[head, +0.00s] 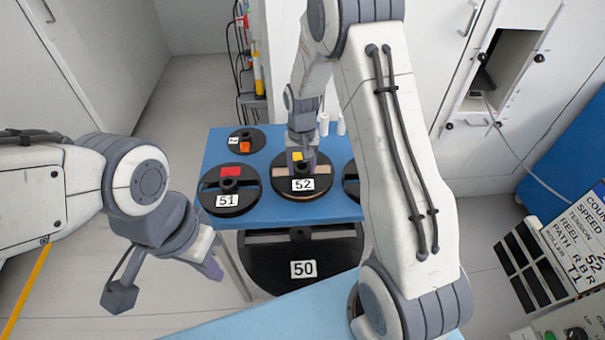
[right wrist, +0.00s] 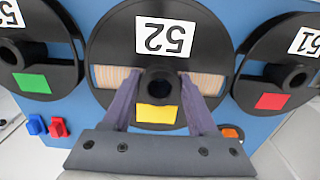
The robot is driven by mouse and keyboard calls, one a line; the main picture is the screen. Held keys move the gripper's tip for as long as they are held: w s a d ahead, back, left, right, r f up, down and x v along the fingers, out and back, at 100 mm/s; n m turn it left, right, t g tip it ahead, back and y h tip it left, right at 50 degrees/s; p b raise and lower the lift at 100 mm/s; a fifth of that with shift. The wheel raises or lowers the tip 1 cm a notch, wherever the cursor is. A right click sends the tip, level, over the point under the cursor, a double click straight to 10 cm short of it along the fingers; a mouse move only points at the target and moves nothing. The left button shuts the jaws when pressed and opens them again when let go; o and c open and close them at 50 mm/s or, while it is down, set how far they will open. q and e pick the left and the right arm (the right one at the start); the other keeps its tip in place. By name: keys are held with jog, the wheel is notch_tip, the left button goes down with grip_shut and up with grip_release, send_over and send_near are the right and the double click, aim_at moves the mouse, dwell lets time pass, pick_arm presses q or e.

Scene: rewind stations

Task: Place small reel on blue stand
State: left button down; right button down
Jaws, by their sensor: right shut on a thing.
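My right gripper (head: 300,165) is shut on the raised black hub of reel 52 (head: 324,172), a black disc with a white "52" label, a yellow patch and tan wound material. In the right wrist view its fingers (right wrist: 160,90) are on both sides of the hub of reel 52 (right wrist: 115,30). Whether the reel is lifted I cannot tell. A smaller black reel (head: 258,140) with an orange patch lies at the back left of the blue stand (head: 280,213). My left gripper (head: 212,268) hangs low at the left, away from the reels; its opening is unclear.
Reel 51 (head: 210,181), with a red patch, lies left of reel 52. Another reel with a green patch (right wrist: 32,83) is mostly hidden by my right arm in the head view. Large reel 50 (head: 270,262) is below the stand's front. A sign board (head: 575,240) is at right.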

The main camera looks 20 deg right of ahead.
aim_at(302, 176)
jog(key=shift+f, duration=1.5)
jog(key=shift+f, duration=0.15)
jog(key=shift+c, duration=0.9)
grip_release()
